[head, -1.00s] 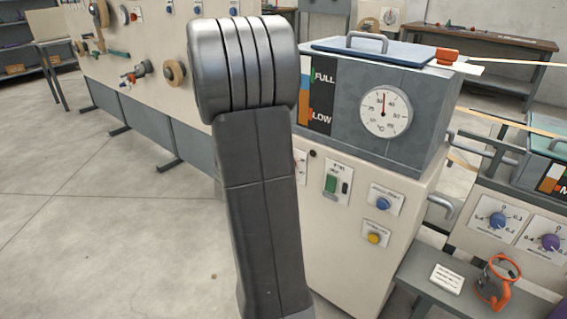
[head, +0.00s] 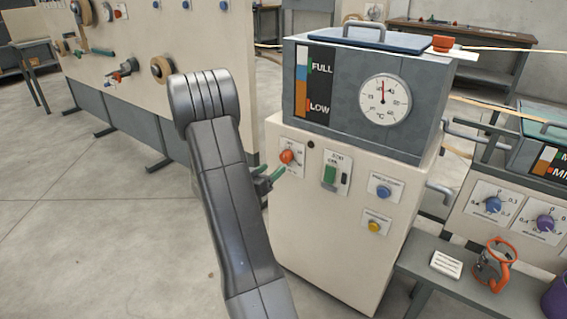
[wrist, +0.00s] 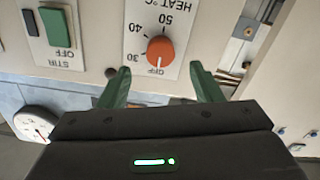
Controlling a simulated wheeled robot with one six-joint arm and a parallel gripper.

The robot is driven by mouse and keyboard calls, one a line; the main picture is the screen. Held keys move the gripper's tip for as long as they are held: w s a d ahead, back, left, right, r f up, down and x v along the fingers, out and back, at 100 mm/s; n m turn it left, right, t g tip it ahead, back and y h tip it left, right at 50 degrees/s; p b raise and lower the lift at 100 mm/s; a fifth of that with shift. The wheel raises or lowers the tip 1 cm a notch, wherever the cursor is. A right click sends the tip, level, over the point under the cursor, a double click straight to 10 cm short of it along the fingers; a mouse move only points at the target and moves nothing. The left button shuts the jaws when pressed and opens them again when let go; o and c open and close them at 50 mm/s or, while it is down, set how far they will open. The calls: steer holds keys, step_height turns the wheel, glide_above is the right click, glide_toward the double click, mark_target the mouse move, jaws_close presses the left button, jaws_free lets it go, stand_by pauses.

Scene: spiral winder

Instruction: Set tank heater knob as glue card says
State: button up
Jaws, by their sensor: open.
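The tank heater knob (head: 286,156) is orange-red, on the left of the cream cabinet front. In the wrist view, upside down, the knob (wrist: 160,51) sits on a HEAT °C plate marked OFF, 30, 40 and 50. Its pale pointer mark faces OFF. My gripper (head: 268,178) has green fingers and is just in front of the knob, slightly low. In the wrist view my open gripper (wrist: 162,82) has one finger to each side of the knob, apart from it. I cannot tell which card is the glue card; a small white card (head: 446,264) on the bench is unreadable.
A green STIR switch (head: 330,174), blue button (head: 383,191) and yellow button (head: 375,227) sit right of the knob. The grey tank (head: 340,95) with a dial thermometer (head: 384,99) stands above. Open floor lies left of the cabinet.

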mark_target(284, 160)
steer(key=b+x, duration=0.1)
steer(key=x, duration=0.6)
steer(key=shift+w+d, duration=0.2)
steer(key=c, duration=1)
